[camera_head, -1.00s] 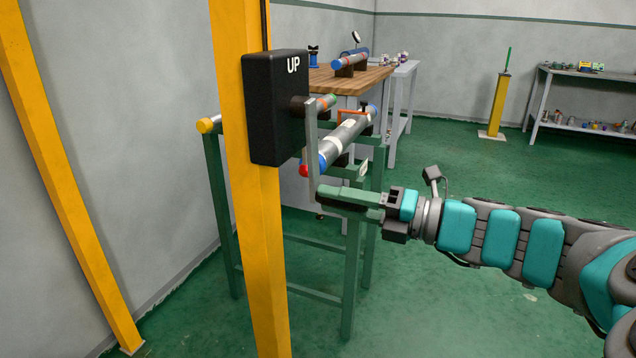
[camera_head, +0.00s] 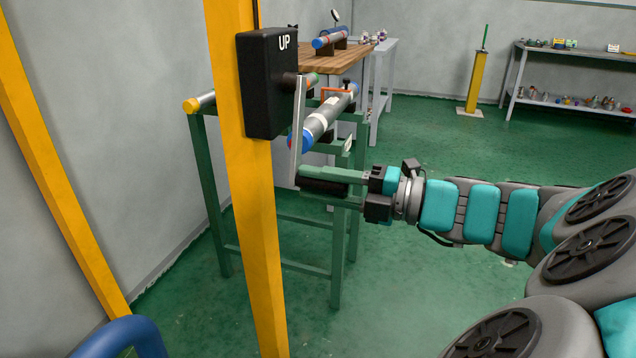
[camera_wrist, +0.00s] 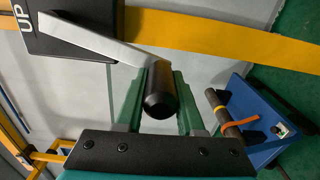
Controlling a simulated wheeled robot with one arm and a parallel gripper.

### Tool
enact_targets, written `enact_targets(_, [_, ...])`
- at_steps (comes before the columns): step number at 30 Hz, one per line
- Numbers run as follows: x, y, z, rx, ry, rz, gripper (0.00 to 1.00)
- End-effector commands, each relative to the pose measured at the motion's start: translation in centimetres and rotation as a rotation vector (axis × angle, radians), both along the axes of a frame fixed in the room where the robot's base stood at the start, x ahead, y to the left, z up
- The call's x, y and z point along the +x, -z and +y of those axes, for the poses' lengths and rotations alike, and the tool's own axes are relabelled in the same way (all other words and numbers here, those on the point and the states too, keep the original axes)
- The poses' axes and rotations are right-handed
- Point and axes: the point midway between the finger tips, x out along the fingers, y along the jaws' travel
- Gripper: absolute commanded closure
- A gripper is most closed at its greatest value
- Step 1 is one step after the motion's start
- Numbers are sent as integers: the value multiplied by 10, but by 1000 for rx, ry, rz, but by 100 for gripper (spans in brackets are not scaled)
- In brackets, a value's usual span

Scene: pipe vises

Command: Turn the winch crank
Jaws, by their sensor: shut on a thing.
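The winch is a black box (camera_head: 267,85) marked "UP" on a yellow post (camera_head: 245,190). Its grey crank arm (camera_head: 298,125) hangs down from a dark shaft on the box's right side, tilted slightly. A black handle (camera_wrist: 160,92) sticks out from the arm's lower end. My gripper (camera_head: 318,181) is shut on this handle, with a green finger on either side of it in the wrist view. In the head view the upper finger partly covers the handle.
A green stand (camera_head: 338,255) behind the crank carries a grey pipe (camera_head: 328,115) with coloured ends. A wooden table (camera_head: 345,58) stands behind it. A second yellow post (camera_head: 60,165) leans at left, and a blue tube (camera_head: 120,335) shows at bottom left.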

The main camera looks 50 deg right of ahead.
Motion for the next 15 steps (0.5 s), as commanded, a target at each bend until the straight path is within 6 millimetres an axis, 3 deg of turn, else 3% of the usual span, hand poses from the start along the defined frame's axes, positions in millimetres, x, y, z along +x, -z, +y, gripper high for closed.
enact_targets(5, [0,-5,-1,-1,3,-10,100])
enact_targets(6, [0,-5,-1,-1,2,-10,58])
enact_targets(13, [0,-3,0,-1,2,-6,33])
enact_targets(15, [0,-2,0,0,1,-5,33])
